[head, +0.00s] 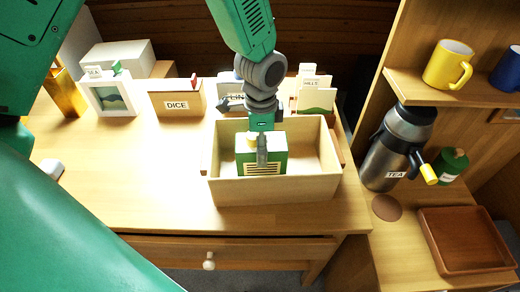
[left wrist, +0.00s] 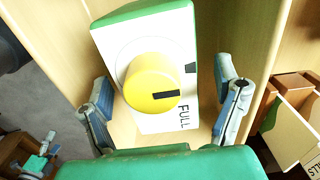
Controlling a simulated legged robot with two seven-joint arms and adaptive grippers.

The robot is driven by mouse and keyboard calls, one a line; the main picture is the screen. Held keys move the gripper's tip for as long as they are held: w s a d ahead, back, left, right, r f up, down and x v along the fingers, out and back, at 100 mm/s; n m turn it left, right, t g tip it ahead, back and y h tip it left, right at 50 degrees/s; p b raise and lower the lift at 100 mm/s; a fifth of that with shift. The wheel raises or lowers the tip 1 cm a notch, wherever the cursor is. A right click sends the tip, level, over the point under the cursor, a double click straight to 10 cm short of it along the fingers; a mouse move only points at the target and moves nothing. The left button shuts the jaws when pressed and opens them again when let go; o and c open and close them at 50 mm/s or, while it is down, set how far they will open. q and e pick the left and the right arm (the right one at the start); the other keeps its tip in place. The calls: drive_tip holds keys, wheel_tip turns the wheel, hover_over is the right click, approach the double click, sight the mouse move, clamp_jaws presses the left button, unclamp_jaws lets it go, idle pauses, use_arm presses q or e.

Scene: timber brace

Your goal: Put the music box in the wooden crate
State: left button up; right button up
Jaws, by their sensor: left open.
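The music box (head: 277,148) is a green box with a slatted cream front. In the left wrist view its pale top (left wrist: 124,42) carries a yellow knob (left wrist: 152,84) and the word FULL. It is inside the light wooden crate (head: 275,191), close to the front wall; whether it touches the floor is hard to tell. The crate's walls also flank it in the left wrist view (left wrist: 250,35). My left gripper (head: 262,146) is over the box and open, with a fingertip on each side of it (left wrist: 165,103) and visible gaps. My right gripper is out of view.
Behind the crate stand a DICE box (head: 177,104), a framed picture (head: 113,98) and a card holder (head: 316,98). At right are a TEA flask (head: 394,150), a green canister (head: 450,164), a brown tray (head: 468,241) and a shelf with a yellow mug (head: 447,65).

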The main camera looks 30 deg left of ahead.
use_arm(q)
wheel_tip(320, 180, up, 8)
drive_tip(key=shift+a+r+p, duration=0.1)
drive_tip(key=shift+a+p, duration=0.05)
drive_tip(key=shift+p, duration=0.25)
drive_tip(key=shift+a+r, duration=0.1)
drive_tip(key=shift+r, duration=0.25)
drive_tip(key=shift+d, duration=0.25)
